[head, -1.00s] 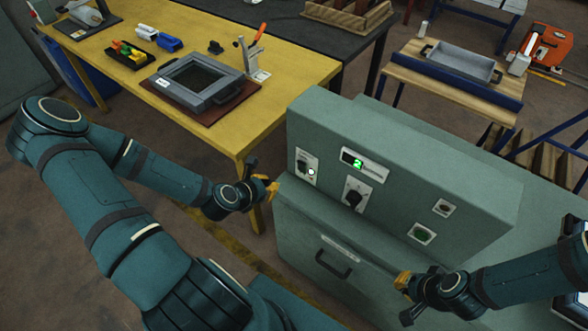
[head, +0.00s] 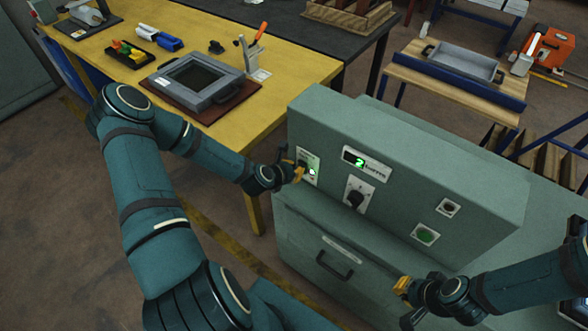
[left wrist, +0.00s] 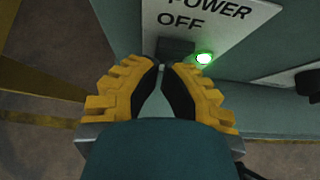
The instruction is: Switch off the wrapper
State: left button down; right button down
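The wrapper (head: 440,190) is a grey-green cabinet with a raised control box. Its power plate (left wrist: 225,22) reads POWER and OFF in the left wrist view. A black switch (left wrist: 176,48) sits on the plate below OFF, and a lit green lamp (left wrist: 204,58) is just right of it. My left gripper (head: 301,170) is at this plate. In the left wrist view its yellow fingers (left wrist: 161,66) meet at the tips, just in front of the switch; I cannot tell whether they touch it. My right gripper (head: 400,287) is low at the cabinet's front right, its fingers unclear.
The box also carries a lit green display (head: 366,164) showing 2, a black rotary knob (head: 355,199), a green button (head: 426,235) and a dark button (head: 448,208). A drawer handle (head: 334,266) is below. A yellow table (head: 290,75) stands behind my left arm.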

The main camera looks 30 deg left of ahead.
dwell(0.3)
pick_arm(q)
jog(key=shift+w+r+g+p, duration=0.15)
jog(key=shift+w+g+p, duration=0.35)
jog(key=shift+p, duration=0.5)
jog(key=shift+s+r+p, duration=0.1)
jog(key=shift+r+p, duration=0.5)
jog(key=shift+r, duration=0.25)
